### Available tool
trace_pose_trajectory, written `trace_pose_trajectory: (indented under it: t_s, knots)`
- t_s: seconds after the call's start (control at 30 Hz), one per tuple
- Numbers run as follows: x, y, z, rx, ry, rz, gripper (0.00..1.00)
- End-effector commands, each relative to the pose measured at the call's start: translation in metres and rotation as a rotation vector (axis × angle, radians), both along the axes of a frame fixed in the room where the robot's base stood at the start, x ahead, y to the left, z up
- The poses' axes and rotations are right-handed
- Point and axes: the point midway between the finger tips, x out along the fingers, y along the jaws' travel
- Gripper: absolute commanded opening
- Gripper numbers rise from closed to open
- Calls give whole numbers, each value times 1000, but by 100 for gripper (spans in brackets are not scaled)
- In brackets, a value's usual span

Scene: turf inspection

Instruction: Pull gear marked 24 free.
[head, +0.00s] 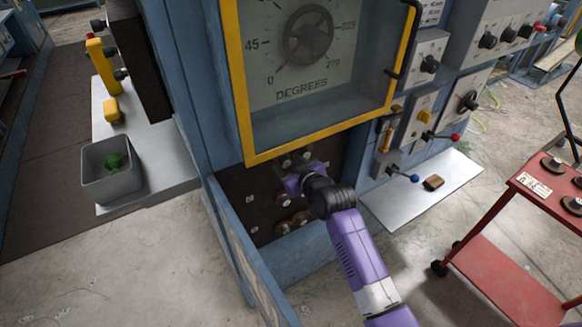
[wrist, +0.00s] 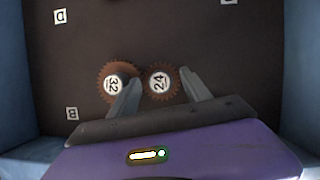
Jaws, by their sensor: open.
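The gear marked 24 (wrist: 159,83) is a small rusty-brown toothed gear with a white centre label, on a dark back panel. The gear marked 32 (wrist: 112,84), a larger brown gear, sits just left of it in the wrist view. My gripper (wrist: 160,80) is open, with one finger on each side of gear 24. The left finger lies between the two gears and covers part of gear 32's right edge. I cannot tell whether the fingers touch gear 24. In the head view my gripper (head: 291,184) reaches into the cabinet recess and hides part of it.
White letter tags D (wrist: 60,16) and B (wrist: 72,113) are on the dark panel (wrist: 150,35). Blue cabinet walls close in the recess on both sides. In the head view the yellow-framed degree dial (head: 308,35) hangs above my arm. A red cart (head: 515,245) stands right.

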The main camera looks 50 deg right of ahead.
Motion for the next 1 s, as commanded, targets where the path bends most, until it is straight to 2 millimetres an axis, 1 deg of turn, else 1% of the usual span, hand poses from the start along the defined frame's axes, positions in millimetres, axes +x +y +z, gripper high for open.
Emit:
trace_pose_trajectory:
  t_s: [0.2,0.27,0.3,0.5,0.57,0.6,0.73,1.0]
  knots:
    - [0,0,0,0,0,0,56]
    - [0,0,0,0,0,0,46]
    - [0,0,0,0,0,0,38]
    - [0,0,0,0,0,0,0]
    - [0,0,0,0,0,0,0]
    - [0,0,0,0,0,0,26]
    - [0,0,0,0,0,0,1]
    - [-2,1,0,0,0,0,0]
